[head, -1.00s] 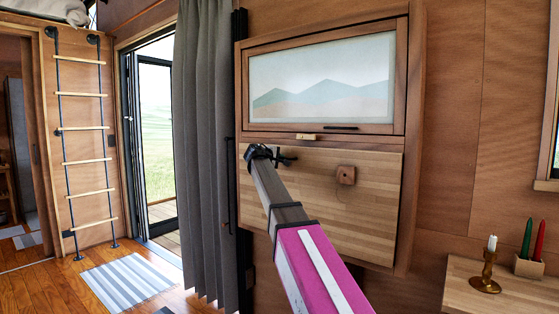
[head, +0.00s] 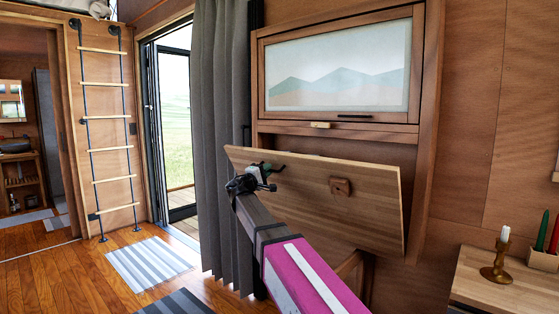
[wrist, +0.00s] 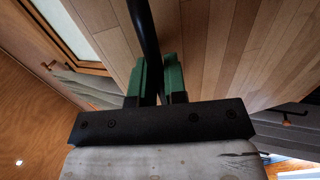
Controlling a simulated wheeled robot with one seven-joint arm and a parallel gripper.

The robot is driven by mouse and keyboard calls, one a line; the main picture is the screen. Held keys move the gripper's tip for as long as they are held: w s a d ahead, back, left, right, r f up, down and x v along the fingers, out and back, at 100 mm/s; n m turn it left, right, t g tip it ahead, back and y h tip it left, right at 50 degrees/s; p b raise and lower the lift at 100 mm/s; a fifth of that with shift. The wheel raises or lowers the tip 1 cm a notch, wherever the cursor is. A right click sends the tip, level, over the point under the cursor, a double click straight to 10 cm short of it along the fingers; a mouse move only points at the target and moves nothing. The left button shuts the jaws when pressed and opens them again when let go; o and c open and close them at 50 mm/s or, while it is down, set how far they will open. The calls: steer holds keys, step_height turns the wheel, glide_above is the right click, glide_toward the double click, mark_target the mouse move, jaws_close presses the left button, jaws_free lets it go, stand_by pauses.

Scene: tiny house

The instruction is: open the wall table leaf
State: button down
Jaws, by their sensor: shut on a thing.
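The wall table leaf (head: 375,212) is a pale wooden board, tilted out from the wall below the picture panel, with its top edge away from the frame. It also shows in the wrist view (wrist: 220,50). A square wooden block (head: 341,187) sits on its face. My gripper (head: 266,172) is at the leaf's upper left. In the wrist view, its green fingers (wrist: 160,82) are shut on a black bar handle (wrist: 146,30). The handle's full shape is partly hidden by my gripper.
The wooden wall frame (head: 433,110) holds a mountain picture (head: 340,75) above a small brass catch (head: 320,125). A grey curtain (head: 220,130) hangs close on the left. A side table (head: 490,285) with a candle holder (head: 497,268) is at right. Open floor with a striped rug (head: 147,263) lies left.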

steer(key=s+a+f+t+h, duration=0.1)
steer(key=s+a+f, duration=0.25)
steer(key=f, duration=0.45)
steer(key=s+a+f+t+h, duration=0.1)
steer(key=s+a+f, duration=0.25)
steer(key=f, duration=0.55)
steer(key=s+a+f, duration=0.3)
steer(key=a+f, duration=0.1)
steer(key=f, duration=0.4)
step_height(320, 180, down, 13)
steer(key=shift+s+d+f, duration=0.15)
steer(key=shift+s+d, duration=0.05)
steer(key=shift+d, duration=0.1)
steer(key=c, duration=1.2)
jaws_free()
steer(key=shift+f, duration=0.1)
